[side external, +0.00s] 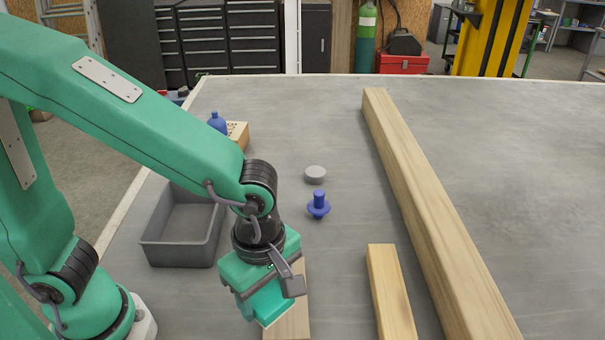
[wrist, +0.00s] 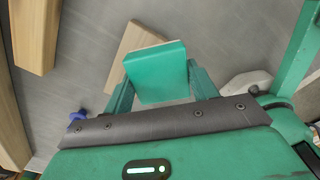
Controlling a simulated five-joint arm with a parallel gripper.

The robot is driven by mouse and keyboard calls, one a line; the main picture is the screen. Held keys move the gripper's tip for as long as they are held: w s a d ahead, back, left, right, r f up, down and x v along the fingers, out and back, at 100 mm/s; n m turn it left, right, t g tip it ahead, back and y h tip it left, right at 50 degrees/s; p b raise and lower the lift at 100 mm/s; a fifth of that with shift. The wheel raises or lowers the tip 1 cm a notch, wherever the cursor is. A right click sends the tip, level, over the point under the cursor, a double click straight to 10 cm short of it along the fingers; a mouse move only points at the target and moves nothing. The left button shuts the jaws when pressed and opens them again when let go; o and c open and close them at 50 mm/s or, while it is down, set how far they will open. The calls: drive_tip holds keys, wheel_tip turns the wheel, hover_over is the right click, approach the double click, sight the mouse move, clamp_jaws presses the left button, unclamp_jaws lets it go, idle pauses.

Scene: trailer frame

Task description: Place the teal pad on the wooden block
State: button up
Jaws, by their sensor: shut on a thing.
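The teal pad (wrist: 157,75) is a flat, square-looking piece between the two fingers of my gripper (wrist: 162,84) in the wrist view. My gripper is shut on it. In the side view my gripper (side external: 268,300) points down at the front centre, and the pad is hard to tell from the teal fingers. A flat pale wooden block (side external: 291,322) lies on the table below and just behind the fingers, partly hidden by them. In the wrist view this block (wrist: 128,42) shows beyond the pad, which covers part of it. I cannot tell whether pad and block touch.
A short timber (side external: 390,295) and a long beam (side external: 430,210) lie to the right. A blue flanged peg (side external: 318,206) and a grey disc (side external: 315,173) stand behind the gripper. A grey bin (side external: 180,252) is at left, with a blue bottle (side external: 217,122) behind it. The far right is clear.

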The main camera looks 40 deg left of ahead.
drive_tip(key=w+a+f, duration=0.1)
drive_tip(key=w, duration=0.1)
drive_tip(key=w+a+f, duration=0.2)
drive_tip(key=w, duration=0.1)
drive_tip(key=w+a+f, duration=0.1)
drive_tip(key=w+f, duration=0.1)
drive_tip(key=shift+w+a+f, duration=0.15)
drive_tip(key=shift+w+a, duration=0.05)
drive_tip(key=shift+w, duration=0.2)
drive_tip(key=shift+f, duration=0.1)
drive_tip(key=shift+f, duration=1.95)
drive_tip(key=shift+f, duration=0.15)
drive_tip(key=o, duration=1)
drive_tip(key=shift+r, duration=0.25)
